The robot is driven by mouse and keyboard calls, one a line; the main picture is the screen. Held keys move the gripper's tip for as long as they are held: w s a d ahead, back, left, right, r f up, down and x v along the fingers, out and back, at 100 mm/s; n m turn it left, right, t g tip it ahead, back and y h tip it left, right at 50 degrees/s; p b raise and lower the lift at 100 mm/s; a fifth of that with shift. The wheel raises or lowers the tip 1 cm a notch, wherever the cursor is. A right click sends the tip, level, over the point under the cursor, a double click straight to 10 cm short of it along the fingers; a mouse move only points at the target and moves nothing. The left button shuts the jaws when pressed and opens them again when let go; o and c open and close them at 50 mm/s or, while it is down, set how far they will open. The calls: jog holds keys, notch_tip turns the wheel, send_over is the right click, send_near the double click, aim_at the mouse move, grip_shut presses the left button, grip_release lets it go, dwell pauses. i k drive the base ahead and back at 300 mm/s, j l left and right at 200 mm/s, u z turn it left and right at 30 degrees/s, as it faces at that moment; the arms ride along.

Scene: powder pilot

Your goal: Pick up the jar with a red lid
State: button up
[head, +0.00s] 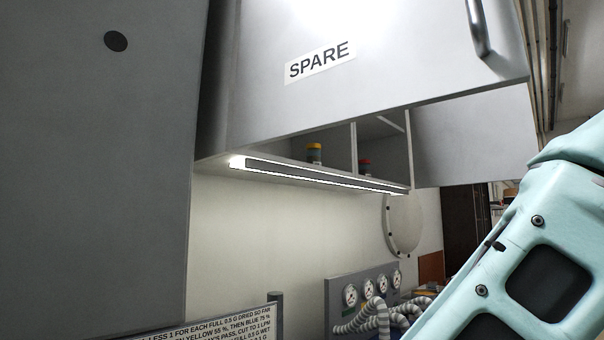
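My gripper is not in view; only my pale teal arm shows at the lower right, apart from the jars.
A raised cabinet door (365,55) labelled SPARE hangs above the shelf (285,174), which has a lit strip along its front. A tall grey panel (95,170) fills the left. Below are a gauge panel (345,297), ribbed hoses (372,318) and a text sign (215,328).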

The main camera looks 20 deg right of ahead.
aim_at(364, 167)
jog(key=i+l+u, duration=0.1)
jog(key=l+u, duration=0.6)
jog(key=u, duration=0.15)
jog(key=l+u, duration=0.15)
jog(key=l, duration=1.15)
jog(key=l+u, duration=0.2)
jog(key=l, duration=1.1)
jog(key=l+z, duration=0.2)
jog(key=z, duration=0.2)
jog(key=l+z, duration=0.15)
jog(key=z, duration=0.2)
